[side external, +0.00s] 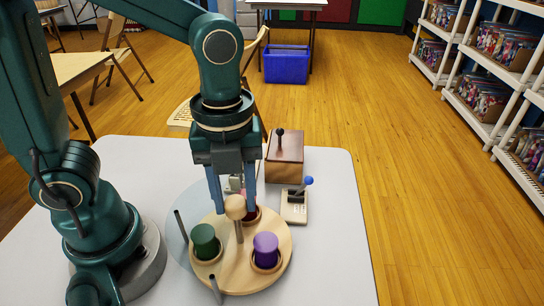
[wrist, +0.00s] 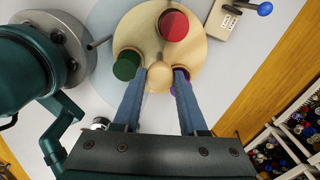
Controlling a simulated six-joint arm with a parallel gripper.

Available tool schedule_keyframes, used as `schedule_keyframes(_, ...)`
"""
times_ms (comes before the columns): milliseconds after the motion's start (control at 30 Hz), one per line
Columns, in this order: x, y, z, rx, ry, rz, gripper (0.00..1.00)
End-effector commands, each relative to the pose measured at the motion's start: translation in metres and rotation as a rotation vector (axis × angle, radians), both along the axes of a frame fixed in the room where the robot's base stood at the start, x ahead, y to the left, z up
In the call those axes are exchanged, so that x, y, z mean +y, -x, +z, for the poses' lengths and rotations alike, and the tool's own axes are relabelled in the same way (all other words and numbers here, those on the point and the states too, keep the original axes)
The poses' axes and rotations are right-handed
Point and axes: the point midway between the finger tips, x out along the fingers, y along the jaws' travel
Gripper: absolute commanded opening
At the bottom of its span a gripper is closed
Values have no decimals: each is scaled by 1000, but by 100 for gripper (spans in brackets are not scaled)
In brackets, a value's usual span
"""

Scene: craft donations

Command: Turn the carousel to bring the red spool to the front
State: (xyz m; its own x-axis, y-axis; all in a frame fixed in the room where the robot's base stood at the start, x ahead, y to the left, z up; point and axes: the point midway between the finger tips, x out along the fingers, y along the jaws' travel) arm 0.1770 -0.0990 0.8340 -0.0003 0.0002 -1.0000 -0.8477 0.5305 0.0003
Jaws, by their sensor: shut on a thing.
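The carousel is a round wooden disc (side external: 237,277) on the white table, with a round wooden knob (side external: 235,207) on a post. The red spool (side external: 249,214) is on the far side in the side view, mostly hidden behind the knob and a finger. It shows clearly in the wrist view (wrist: 173,25). A green spool (side external: 205,241) sits at the left and a purple spool (side external: 266,248) at the front right; the purple one is mostly hidden by a finger in the wrist view. My gripper (side external: 235,208) points down, shut on the knob, one finger on each side.
Two grey posts (side external: 181,225) stand at the carousel's left and front edges. A small box with a blue-tipped lever (side external: 295,208) and a wooden box with a black knob (side external: 285,160) stand behind it. The table's right front is clear.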

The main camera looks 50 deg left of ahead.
Motion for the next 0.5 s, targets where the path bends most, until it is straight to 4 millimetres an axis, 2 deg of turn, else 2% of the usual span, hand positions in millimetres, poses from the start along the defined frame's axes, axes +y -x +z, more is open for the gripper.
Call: schedule_keyframes(500,0,0,1,-3,1,-259,0)
